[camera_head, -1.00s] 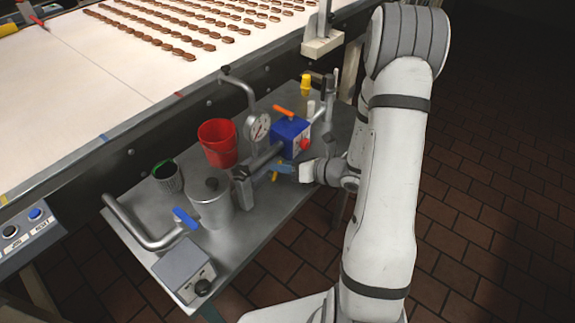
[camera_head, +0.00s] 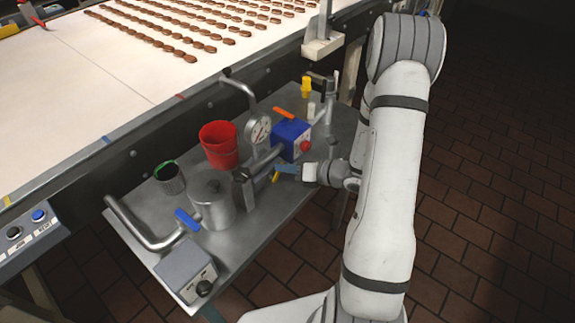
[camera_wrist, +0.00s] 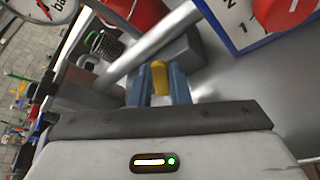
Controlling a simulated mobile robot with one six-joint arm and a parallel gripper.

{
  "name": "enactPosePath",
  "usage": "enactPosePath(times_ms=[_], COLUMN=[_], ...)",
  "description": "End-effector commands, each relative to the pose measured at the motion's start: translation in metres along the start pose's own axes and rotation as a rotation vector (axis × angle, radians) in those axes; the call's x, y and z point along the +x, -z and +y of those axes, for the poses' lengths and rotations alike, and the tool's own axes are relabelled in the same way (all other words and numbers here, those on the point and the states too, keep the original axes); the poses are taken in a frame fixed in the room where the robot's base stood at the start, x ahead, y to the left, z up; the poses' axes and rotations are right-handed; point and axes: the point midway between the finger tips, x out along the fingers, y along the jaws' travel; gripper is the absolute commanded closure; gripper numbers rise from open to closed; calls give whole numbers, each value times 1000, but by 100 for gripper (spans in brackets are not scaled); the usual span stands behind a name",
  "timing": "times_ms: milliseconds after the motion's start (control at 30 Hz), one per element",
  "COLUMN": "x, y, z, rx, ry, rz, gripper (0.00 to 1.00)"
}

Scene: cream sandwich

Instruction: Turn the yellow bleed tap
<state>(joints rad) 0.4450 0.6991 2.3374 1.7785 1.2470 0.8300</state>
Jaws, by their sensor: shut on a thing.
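The yellow bleed tap (camera_wrist: 160,77) is a small handle below the metal pipe (camera_wrist: 150,48). In the wrist view it sits between the two blue fingers of my gripper (camera_wrist: 157,88), which is shut on it. In the head view my gripper (camera_head: 286,170) reaches in from the right, beside the pipe. A bit of the yellow tap (camera_head: 276,177) shows just past the fingertips there. The rest of the tap is hidden by the fingers.
A blue box (camera_head: 292,139) with a red knob, a pressure gauge (camera_head: 258,129), a red bucket (camera_head: 219,146) and a steel pot (camera_head: 211,203) crowd the metal table (camera_head: 262,220). A conveyor (camera_head: 110,95) with chocolates runs behind. The tiled floor at right is clear.

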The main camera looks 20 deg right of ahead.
Motion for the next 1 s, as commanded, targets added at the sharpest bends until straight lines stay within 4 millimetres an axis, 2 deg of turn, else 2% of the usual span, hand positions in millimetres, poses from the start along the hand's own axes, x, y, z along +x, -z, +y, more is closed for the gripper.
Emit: enactPosePath(times_ms=[233, 600, 633, 867, 1000], x=[-1, 0, 0, 0, 0], y=[0, 0, 0, 0, 1], z=[-11, -13, -13, -12, -12], rx=[195, 225, 225, 224, 224], ry=[-76, -89, -89, -90, -90], rz=[-1, -3, -3, -2, -1], gripper=[100, 100, 82, 63, 62])
